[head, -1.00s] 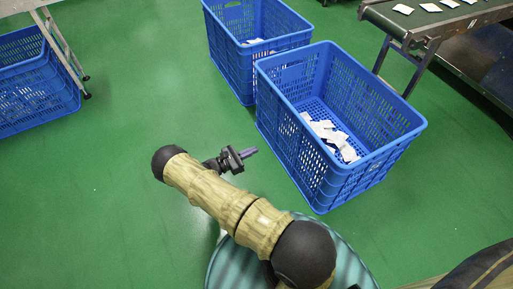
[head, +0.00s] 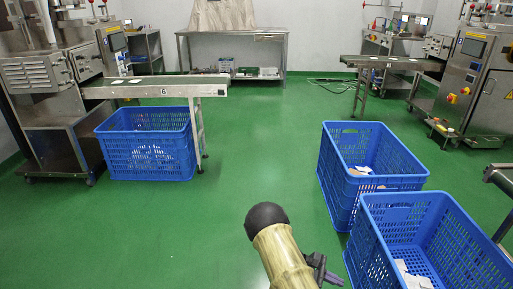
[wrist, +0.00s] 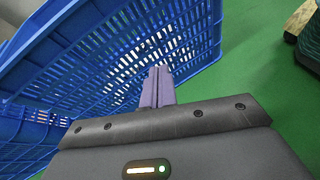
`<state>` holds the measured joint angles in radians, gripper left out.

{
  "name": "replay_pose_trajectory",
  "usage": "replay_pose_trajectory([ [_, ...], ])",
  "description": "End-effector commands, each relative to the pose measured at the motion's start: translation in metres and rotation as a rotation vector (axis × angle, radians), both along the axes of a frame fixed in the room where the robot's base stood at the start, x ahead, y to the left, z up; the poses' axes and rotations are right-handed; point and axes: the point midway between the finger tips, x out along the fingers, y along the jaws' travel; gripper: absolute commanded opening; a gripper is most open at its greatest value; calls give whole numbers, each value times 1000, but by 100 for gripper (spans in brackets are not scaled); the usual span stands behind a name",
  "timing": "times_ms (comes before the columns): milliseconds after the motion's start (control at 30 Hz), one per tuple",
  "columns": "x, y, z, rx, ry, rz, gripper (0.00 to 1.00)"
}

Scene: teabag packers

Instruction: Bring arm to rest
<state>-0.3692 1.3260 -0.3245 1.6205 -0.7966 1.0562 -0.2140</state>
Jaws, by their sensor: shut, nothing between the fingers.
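My gripper (head: 332,278) shows at the bottom of the head view, beside my arm's wood-patterned link and partly cut off by the frame edge. In the wrist view my gripper's two purple fingers (wrist: 157,88) are together with nothing between them. They point toward the slatted wall of a blue crate (wrist: 110,55). I cannot tell the exact gap to it.
Two blue crates, a near one (head: 378,237) and a far one (head: 334,187), stand at right with white packets inside. Another blue crate (head: 150,165) stands under the left conveyor (head: 150,90). A steel table (head: 232,36) stands at the back. The green floor between is clear.

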Motion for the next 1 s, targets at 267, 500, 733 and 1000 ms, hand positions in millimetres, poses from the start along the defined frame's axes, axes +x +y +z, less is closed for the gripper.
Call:
replay_pose_trajectory([
  [267,-25,22,74,248,-197,-220,0],
  [500,-46,46,135,438,-375,-390,0],
  [733,-68,69,195,603,-553,-538,0],
  [1000,-97,92,265,769,-772,-695,0],
])
